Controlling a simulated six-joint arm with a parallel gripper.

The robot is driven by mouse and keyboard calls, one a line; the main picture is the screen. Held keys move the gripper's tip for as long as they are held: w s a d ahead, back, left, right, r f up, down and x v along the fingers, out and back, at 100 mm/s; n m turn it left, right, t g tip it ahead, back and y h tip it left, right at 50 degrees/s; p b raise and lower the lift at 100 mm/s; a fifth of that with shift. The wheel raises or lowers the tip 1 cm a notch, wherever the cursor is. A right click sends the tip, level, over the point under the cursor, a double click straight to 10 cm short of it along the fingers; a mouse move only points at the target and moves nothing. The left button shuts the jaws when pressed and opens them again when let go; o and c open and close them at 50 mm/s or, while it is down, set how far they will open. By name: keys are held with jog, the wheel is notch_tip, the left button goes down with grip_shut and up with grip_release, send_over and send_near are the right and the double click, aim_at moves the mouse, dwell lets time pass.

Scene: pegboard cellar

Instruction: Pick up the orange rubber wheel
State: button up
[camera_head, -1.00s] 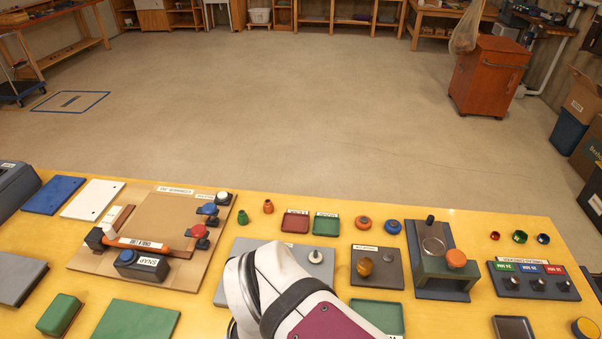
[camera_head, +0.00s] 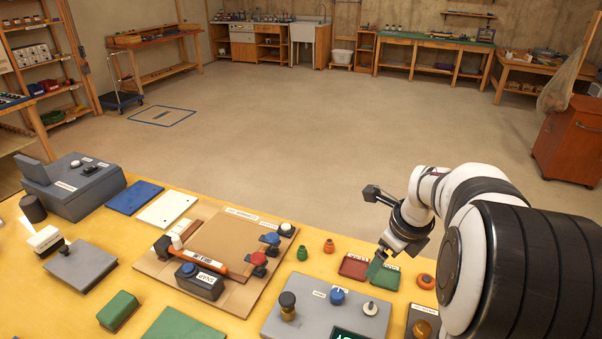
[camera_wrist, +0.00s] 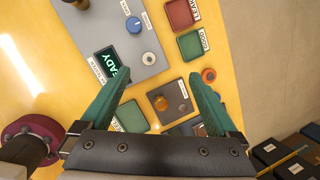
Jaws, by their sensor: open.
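The orange rubber wheel (camera_head: 426,281) lies flat on the yellow bench, right of the small green tray (camera_head: 384,277); my arm comes close to it on its right. In the wrist view the wheel (camera_wrist: 209,75) shows just beyond the tip of the right finger, outside the gap between the fingers. My gripper (camera_head: 374,269) hangs over the small trays, left of the wheel. In the wrist view my gripper (camera_wrist: 160,77) is open, its two teal fingers wide apart with nothing between them.
A grey panel (camera_head: 300,322) with a blue knob (camera_head: 337,296) stands left of the wheel. A small red tray (camera_head: 353,267) adjoins the green one. A plate with an amber knob (camera_wrist: 161,103) is close to the wheel. My arm hides the bench's right side in the head view.

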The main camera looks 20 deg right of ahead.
aim_at(428, 278)
jog(key=s+d+f+m+h, duration=0.1)
jog(key=d+f+m, duration=0.2)
jog(key=d+m, duration=0.35)
jog(key=s+d+f+m+h, duration=0.15)
jog(key=d+m, duration=0.25)
jog(key=d, duration=0.6)
jog(key=shift+m+y, duration=0.25)
jog(key=x, duration=1.1)
jog(key=a+x, duration=0.1)
jog(key=x, duration=0.4)
jog(key=shift+w+d+f, duration=0.1)
jog(key=shift+f, duration=0.3)
jog(key=c, duration=1.4)
jog(key=shift+c, duration=0.3)
jog(key=shift+r, duration=0.1)
